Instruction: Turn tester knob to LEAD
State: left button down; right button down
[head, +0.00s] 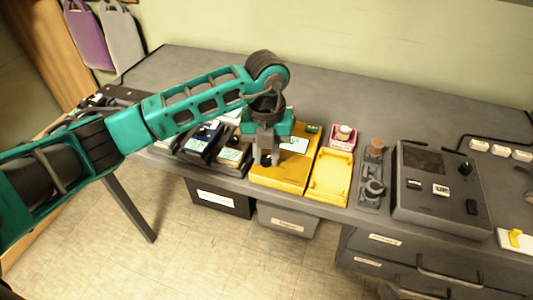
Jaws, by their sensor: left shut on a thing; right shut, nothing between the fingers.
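A yellow instrument (295,182), which looks like the tester, lies on the grey bench below my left gripper. My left gripper (266,157) points down over its left part and is shut on a small dark part, apparently its knob. The fingers hide most of that part, so its pointer and the setting marks cannot be read. A pale panel shows on the instrument to the right of the fingers. A grey unit (440,210) with a dark screen and its own black knob (465,168) stands further right, apart from the gripper. My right gripper is not in view.
An empty yellow tray (331,176) and a pink box (343,137) sit right of the instrument. A grey strip with round fittings (372,185) follows. Several dark meters (205,142) stand close on the left, under my arm. The bench's back (345,95) is clear.

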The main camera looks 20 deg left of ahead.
pick_arm(q)
jog(key=m+b, duration=0.1)
jog(key=m, duration=0.1)
jog(key=shift+f+m, duration=0.1)
jog(key=shift+m, duration=0.3)
jog(key=m+b, duration=0.2)
jog(key=m, duration=0.3)
jog(key=shift+b, duration=0.3)
jog(key=m+b, duration=0.1)
jog(key=m, duration=0.2)
jog(key=shift+m+b, duration=0.3)
jog(key=shift+m, duration=0.2)
pick_arm(e)
jog(key=shift+w+a+f+y, duration=0.25)
jog(key=shift+w+a+f, duration=0.2)
jog(key=shift+a, duration=0.15)
jog(key=shift+w+a+f+y, duration=0.3)
jog(key=shift+w+a, duration=0.1)
jog(key=shift+a, duration=0.2)
pick_arm(q)
jog(key=c, duration=0.9)
grip_release()
pick_arm(e)
jog(key=shift+s+f, duration=0.1)
jog(key=shift+f, duration=0.05)
